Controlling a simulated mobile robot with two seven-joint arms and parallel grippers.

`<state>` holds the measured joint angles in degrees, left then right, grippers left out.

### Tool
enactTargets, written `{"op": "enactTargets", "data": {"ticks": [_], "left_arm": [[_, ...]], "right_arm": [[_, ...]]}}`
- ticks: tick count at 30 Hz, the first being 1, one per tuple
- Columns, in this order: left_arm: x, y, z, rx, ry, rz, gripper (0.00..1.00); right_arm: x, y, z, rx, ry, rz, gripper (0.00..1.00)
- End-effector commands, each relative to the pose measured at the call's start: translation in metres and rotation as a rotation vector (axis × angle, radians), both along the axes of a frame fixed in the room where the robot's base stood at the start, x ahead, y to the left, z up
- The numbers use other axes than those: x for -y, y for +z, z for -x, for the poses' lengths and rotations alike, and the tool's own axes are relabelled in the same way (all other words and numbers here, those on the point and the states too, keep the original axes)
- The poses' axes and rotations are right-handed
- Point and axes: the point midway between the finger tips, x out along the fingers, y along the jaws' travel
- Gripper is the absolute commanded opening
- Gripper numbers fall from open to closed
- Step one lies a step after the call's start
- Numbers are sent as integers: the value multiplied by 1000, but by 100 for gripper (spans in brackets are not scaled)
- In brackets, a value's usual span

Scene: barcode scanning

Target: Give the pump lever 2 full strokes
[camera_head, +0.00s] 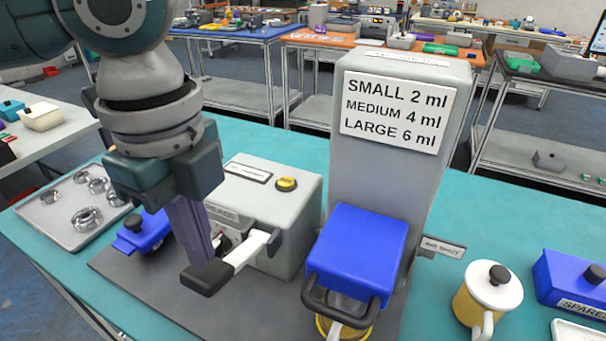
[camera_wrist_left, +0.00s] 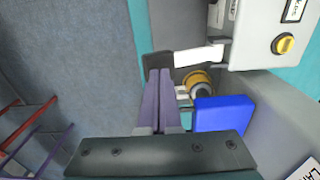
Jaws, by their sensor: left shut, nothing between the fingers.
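The pump lever (camera_head: 248,250) is a white bar with a black grip (camera_head: 207,278), on the front of a grey pump box (camera_head: 290,220). It sticks out toward the front, nearly level. My left gripper (camera_head: 206,258) is shut and empty, with its purple fingers pointing down at the black grip. The fingertips overlap the grip in the picture; I cannot tell whether they touch it. In the left wrist view the lever (camera_wrist_left: 200,56) lies just beyond the shut fingers (camera_wrist_left: 160,112). My right gripper is not in view.
A tall grey column (camera_head: 385,150) carries a volume sign and a blue block (camera_head: 360,243) with a black handle, right of the lever. A yellow lidded pot (camera_head: 470,308) and blue spares box (camera_head: 565,285) stand at right. A metal tray (camera_head: 60,232) and blue container (camera_head: 152,228) are left.

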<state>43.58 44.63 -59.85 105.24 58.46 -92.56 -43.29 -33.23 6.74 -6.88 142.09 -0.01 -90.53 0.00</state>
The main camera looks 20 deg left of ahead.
Motion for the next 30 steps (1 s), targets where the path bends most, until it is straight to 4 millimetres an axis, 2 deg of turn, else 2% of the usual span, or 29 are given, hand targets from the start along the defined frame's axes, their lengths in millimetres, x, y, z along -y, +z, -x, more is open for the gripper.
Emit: {"op": "enactTargets", "data": {"ticks": [3,27,30], "left_arm": [[0,-13,1,-3,0,-1,0],[0,-78,0,0,0,0,0],[0,-76,0,1,0,-1,0]], "right_arm": [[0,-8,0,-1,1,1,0],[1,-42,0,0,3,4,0],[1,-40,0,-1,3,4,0]]}}
